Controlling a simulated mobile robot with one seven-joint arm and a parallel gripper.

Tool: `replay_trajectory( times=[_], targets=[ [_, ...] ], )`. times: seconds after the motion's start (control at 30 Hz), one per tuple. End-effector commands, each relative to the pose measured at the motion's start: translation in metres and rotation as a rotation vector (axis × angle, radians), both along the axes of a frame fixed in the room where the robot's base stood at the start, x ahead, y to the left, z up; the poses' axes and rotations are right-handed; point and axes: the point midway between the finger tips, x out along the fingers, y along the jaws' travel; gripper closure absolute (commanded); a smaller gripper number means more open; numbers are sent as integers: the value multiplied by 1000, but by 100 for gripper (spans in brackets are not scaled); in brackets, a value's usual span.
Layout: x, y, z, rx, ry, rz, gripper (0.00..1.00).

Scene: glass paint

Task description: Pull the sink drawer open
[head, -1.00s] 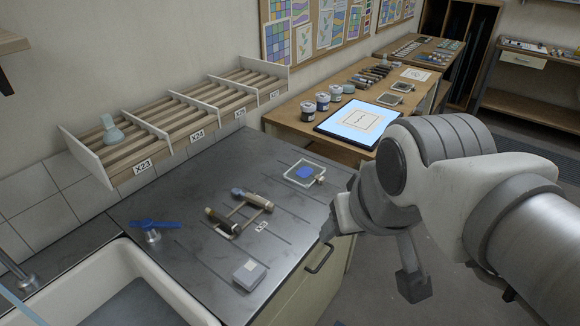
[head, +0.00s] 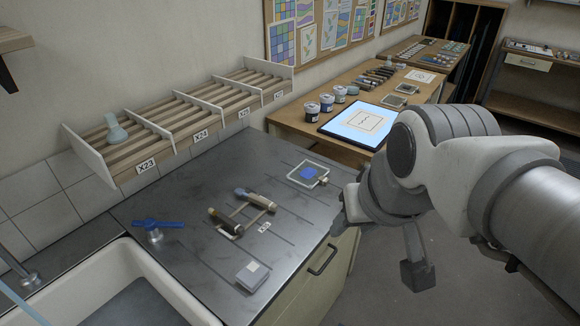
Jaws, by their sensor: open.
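The sink drawer has a pale green front (head: 298,296) below the right edge of the dark counter. It looks shut. Its dark bar handle (head: 323,260) shows on the front. My gripper (head: 379,250) is above and to the right of the handle, apart from it in the picture. It is open and empty, with one finger near the counter edge and the other hanging over the floor. The gap in depth between gripper and handle is hard to judge.
A white sink (head: 70,280) is at lower left. A wooden table (head: 290,118) stands behind. The floor at right is clear.

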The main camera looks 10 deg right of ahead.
Motion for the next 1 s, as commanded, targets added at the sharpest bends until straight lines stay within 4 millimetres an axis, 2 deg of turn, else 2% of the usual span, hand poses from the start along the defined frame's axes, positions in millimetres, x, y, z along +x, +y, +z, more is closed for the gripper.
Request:
replay_trajectory(
  times=[0.03,0.27,0.47,0.67,0.8,1.0],
  targets=[
    [9,-1,-11,22,22,-20,55],
    [64,-10,-49,147,121,-153,55],
    [114,-25,-95,229,203,-288,55],
    [162,-46,-154,286,278,-433,55],
    [191,-62,-202,308,324,-534,55],
    [217,-82,-254,319,365,-640,55]
  ],
)
